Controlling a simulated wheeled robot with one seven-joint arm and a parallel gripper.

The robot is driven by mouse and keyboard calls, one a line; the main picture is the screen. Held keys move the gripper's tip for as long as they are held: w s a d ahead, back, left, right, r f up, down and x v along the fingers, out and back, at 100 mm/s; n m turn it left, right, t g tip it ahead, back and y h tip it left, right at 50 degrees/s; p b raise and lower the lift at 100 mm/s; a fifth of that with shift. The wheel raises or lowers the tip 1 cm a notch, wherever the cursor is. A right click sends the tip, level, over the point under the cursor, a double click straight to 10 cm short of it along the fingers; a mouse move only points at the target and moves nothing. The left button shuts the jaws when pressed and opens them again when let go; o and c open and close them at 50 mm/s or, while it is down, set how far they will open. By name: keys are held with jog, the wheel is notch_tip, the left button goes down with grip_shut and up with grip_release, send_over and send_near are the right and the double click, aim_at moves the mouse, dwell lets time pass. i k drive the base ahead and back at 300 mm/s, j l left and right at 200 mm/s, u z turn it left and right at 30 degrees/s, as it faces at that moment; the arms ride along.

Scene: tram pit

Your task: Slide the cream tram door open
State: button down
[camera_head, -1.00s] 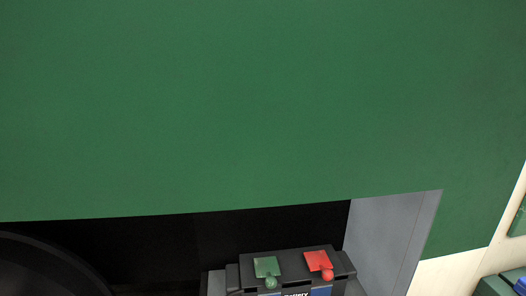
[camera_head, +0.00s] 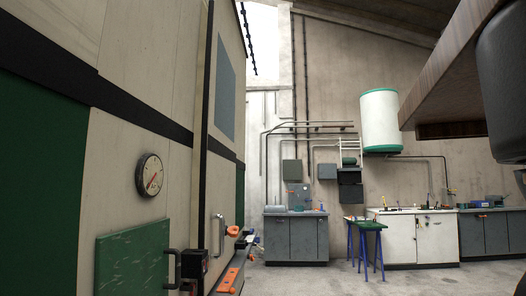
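The tram's side, cream with a black band and green lower panels, fills the left of the view, seen at a steep angle. Past a dark vertical edge, a cream section that looks like the door (camera_head: 218,175) has a grey-blue window pane (camera_head: 225,90) high up. A metal bar handle (camera_head: 219,236) stands out low on it. I cannot tell from this angle whether the door is fully shut. My gripper is not in view.
A round gauge (camera_head: 150,175) and a green panel (camera_head: 133,262) with a dark handle are on the near tram side. Orange and dark items sit low beside the tram. Grey cabinets (camera_head: 295,238), a blue-legged stand (camera_head: 365,228) and white cupboards (camera_head: 418,238) line the back. Open floor (camera_head: 320,280) lies between.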

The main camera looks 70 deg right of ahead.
aim_at(217, 192)
jog(key=z, duration=1.45)
jog(key=i+l, duration=0.3)
jog(key=i, duration=0.2)
jog(key=i+l+z, duration=0.1)
jog(key=i+l, duration=0.2)
jog(key=i, duration=0.2)
jog(key=i+l, duration=0.25)
jog(key=i, duration=0.25)
jog(key=k+l+z, duration=0.05)
